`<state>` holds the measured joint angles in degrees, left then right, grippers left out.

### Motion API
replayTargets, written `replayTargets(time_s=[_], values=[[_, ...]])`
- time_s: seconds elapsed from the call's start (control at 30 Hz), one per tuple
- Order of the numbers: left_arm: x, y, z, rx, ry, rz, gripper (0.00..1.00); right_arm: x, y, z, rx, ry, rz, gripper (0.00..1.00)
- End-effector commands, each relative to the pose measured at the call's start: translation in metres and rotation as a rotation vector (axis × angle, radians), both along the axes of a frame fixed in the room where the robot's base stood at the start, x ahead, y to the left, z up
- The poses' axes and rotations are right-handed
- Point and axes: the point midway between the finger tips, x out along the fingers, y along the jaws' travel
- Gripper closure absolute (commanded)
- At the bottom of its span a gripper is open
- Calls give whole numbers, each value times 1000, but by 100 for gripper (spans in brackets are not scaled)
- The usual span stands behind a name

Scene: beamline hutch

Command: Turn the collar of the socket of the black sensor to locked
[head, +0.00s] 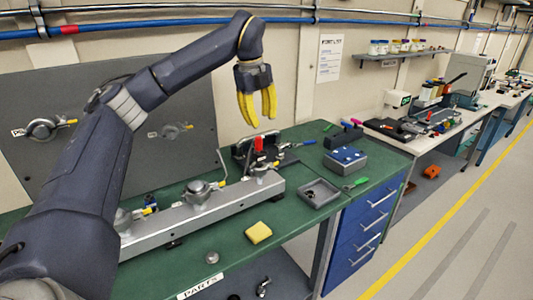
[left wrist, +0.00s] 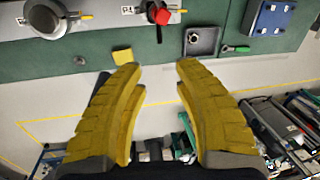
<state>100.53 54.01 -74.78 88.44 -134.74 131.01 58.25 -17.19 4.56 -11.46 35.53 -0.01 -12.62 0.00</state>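My left gripper (head: 261,117) is open and empty, held in the air above the far end of the bench. Its two yellow fingers also stand apart in the left wrist view (left wrist: 155,67). Below it runs a grey rail (head: 232,205) carrying several round metal sockets; the middle socket (head: 198,191) has a yellow-tipped lever. At the rail's far end is a red-topped part (head: 259,144), seen from above in the left wrist view as a red knob (left wrist: 161,16) beside a dark fitting. I cannot tell for certain which part is the black sensor, nor its collar's position. My right gripper is out of view.
On the green bench (head: 222,256) lie a yellow sponge (head: 258,232), a grey tray (head: 318,194), a green-handled tool (head: 356,183) and a blue-topped box (head: 345,160). A grey panel (head: 185,100) with valves stands behind, left.

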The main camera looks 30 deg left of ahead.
Motion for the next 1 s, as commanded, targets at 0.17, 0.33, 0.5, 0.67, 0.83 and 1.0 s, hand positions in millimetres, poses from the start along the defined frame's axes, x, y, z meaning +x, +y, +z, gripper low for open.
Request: replayTargets(time_s=[0.17,0.33,0.5,0.67,0.83,1.0], values=[[5,-2,-33,-1,5,-2,69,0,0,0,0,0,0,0],[10,-4,-63,-1,4,-2,69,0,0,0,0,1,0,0],[15,-6,-90,-2,3,-2,69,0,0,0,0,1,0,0],[18,-7,-110,-1,2,-3,69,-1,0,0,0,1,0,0],[21,-8,-123,-2,1,-2,69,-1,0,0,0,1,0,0],[22,-9,-129,-2,0,-2,69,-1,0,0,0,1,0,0]])
